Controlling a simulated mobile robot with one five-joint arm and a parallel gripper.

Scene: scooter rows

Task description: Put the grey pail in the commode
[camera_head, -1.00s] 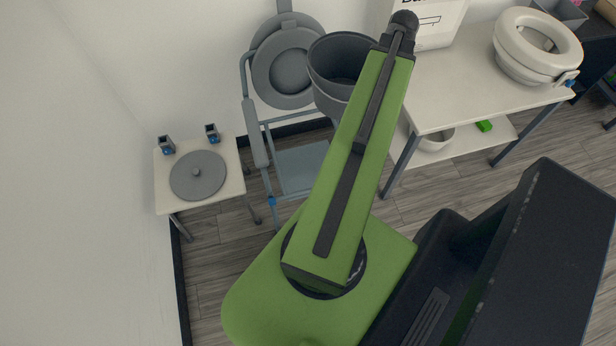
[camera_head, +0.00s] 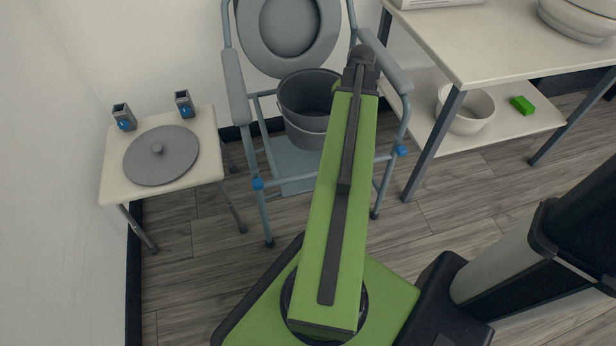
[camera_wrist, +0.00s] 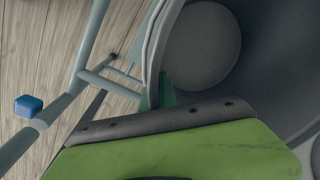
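The grey pail (camera_head: 305,118) is upright, within the outline of the commode's frame and below the raised round lid. I cannot tell whether the frame bears its weight. The commode (camera_head: 236,88) has blue-grey tubes, armrests at both sides and blue joints. My gripper (camera_wrist: 158,92) is at the pail's rim, with one finger on each side of the wall, and looks shut on it. In the wrist view the pail's inside (camera_wrist: 265,60) fills the right side and looks empty. In the head view my arm hides the fingers and the pail's right edge.
A small white table (camera_head: 115,180) at left holds a grey knobbed lid (camera_head: 160,155) and two small grey holders (camera_head: 184,103). At right, a white table (camera_head: 480,50) has a lower shelf with a white bowl (camera_head: 466,108) and a green block (camera_head: 522,105).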

